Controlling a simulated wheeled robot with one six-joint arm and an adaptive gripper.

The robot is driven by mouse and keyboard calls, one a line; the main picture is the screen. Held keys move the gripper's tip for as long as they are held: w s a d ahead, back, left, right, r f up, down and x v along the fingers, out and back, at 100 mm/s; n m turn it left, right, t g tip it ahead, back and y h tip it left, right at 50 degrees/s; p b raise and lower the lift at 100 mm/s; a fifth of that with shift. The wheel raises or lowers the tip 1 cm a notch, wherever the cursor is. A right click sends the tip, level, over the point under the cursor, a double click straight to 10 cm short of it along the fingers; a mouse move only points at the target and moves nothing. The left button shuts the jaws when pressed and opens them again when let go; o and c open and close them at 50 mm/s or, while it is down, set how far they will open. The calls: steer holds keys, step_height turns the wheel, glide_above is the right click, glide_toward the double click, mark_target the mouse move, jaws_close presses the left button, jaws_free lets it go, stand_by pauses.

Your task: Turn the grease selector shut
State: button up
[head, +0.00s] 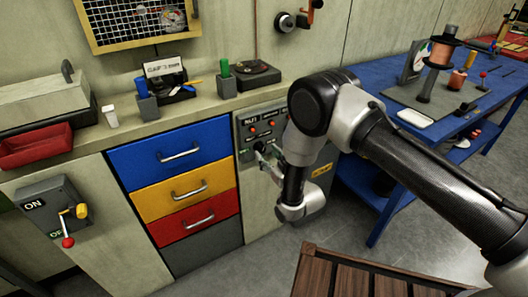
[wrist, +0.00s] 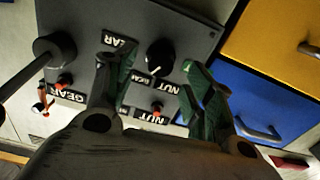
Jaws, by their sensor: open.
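A grey control panel (wrist: 190,30) fills much of the wrist view, with labels reading GEAR and NUT. On it is a black rotary knob (wrist: 160,54) with a white pointer line; no label naming grease is legible, so I cannot be sure it is the selector. My gripper (wrist: 150,62) is open, its green-padded fingers on either side of the knob in the picture; contact cannot be told. In the head view the panel (head: 247,124) shows its NUT label, and my gripper (head: 266,156) is in front of it, partly hidden by my wrist.
A dark round-headed part (wrist: 54,50) and red-tipped switches (wrist: 156,108) are on the panel close to my fingers. Coloured drawers (head: 178,155) are left of the panel. A blue table (head: 375,165) is at right, a slatted wooden top (head: 350,280) in front.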

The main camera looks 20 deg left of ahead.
mark_target(262, 151)
steer(key=shift+x, duration=1.75)
steer(key=c, duration=1)
steer(key=n, duration=0.5)
steer(key=shift+a+n, duration=0.1)
steer(key=shift+n, duration=0.3)
steer(key=n, duration=0.6)
steer(key=shift+s+f, duration=0.1)
steer(key=n, duration=0.6)
steer(key=shift+n, duration=0.3)
steer(key=n, duration=0.5)
steer(key=shift+f+n, duration=0.15)
steer(key=shift+n, duration=0.15)
